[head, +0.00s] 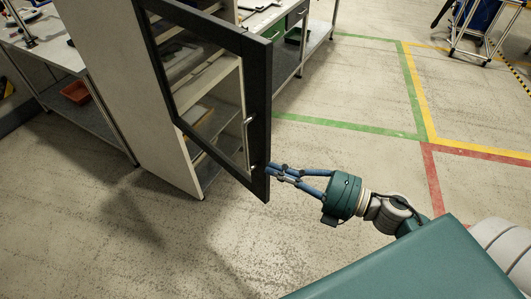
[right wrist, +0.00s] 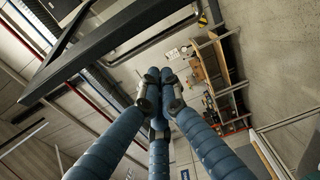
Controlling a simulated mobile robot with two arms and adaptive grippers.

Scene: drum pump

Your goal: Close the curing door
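The curing door (head: 258,100) is a dark-framed glass door on a pale cabinet (head: 120,90) in the head view. It stands ajar, with shelves visible behind the glass. A metal handle (head: 247,135) sits near its right edge. My right gripper (head: 275,170) has its blue fingers closed together, with the tips at the door's lower right edge; whether they touch is unclear. In the right wrist view the fingertips (right wrist: 160,80) meet with nothing between them, and a dark bar, apparently the door frame (right wrist: 110,40), crosses the upper left. My left gripper is out of view.
A workbench with a red bin (head: 76,92) stands left of the cabinet. Another bench (head: 318,35) stands behind it to the right. A wheeled cart (head: 480,30) is at the far right. The floor with green, yellow and red lines is open around the door.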

